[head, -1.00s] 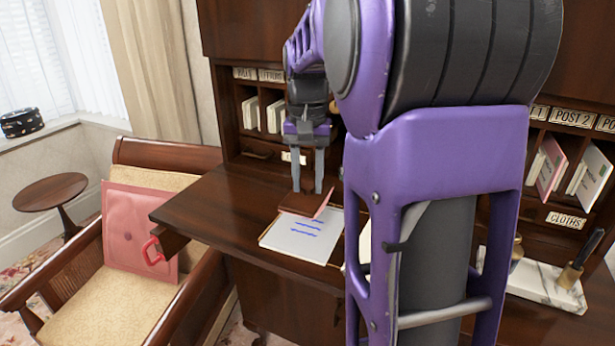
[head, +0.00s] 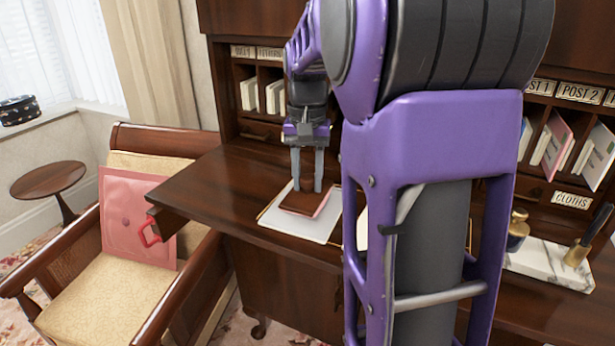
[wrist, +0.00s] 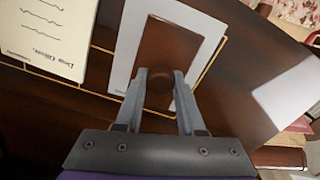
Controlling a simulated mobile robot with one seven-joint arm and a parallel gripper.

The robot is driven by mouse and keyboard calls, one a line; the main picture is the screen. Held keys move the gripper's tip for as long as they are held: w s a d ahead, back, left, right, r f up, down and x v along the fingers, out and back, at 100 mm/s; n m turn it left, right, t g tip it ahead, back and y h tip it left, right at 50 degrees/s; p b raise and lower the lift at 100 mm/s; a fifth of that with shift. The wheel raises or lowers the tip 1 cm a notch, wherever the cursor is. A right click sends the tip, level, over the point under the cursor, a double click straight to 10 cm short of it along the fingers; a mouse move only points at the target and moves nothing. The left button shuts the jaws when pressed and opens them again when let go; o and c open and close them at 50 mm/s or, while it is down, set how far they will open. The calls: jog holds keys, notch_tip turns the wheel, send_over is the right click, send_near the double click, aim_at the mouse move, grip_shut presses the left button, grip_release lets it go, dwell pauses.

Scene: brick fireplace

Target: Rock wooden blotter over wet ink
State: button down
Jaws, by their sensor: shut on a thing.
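The wooden blotter (head: 305,202) is a dark brown block with a pinkish underside edge. It is over the white sheet of paper (head: 290,226) on the desk, and no ink lines show on the part of the sheet left uncovered. My gripper (head: 307,184) is shut on the blotter from above. In the wrist view the fingers (wrist: 161,82) close on a round knob on the blotter (wrist: 166,48), with the white sheet (wrist: 188,12) around it. Whether the blotter presses on the paper is hard to tell.
A written letter (wrist: 45,35) lies beside the sheet on the desk (head: 215,180). A marble stand (head: 545,262) with an ink bottle (head: 517,232) and a brush-like item is at right. Pigeonholes line the back. An armchair (head: 105,300) with a pink folder (head: 130,215) stands at left.

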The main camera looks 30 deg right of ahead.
jog(key=shift+f, duration=0.4)
dwell(0.8)
jog(key=shift+f, duration=0.1)
jog(key=shift+s+a+b, duration=0.1)
jog(key=shift+a+b, duration=0.05)
jog(key=shift+b, duration=0.3)
jog(key=shift+s+a+t+h+b, duration=0.45)
jog(key=shift+t+h+b, duration=0.45)
jog(key=shift+b, duration=0.85)
jog(key=shift+p, duration=0.3)
jog(key=shift+d, duration=0.1)
jog(key=shift+w+d+f+g+y+p, duration=0.15)
jog(key=shift+g+y+p, duration=0.25)
jog(key=shift+p, duration=1.05)
jog(key=shift+w+d+r+g+y+p, duration=0.1)
jog(key=shift+w+d+g+y+p, duration=0.25)
jog(key=shift+p, duration=1.1)
jog(key=shift+d+f+g+y+p, duration=0.1)
jog(key=shift+g+y+p, duration=0.35)
jog(key=shift+p, duration=1)
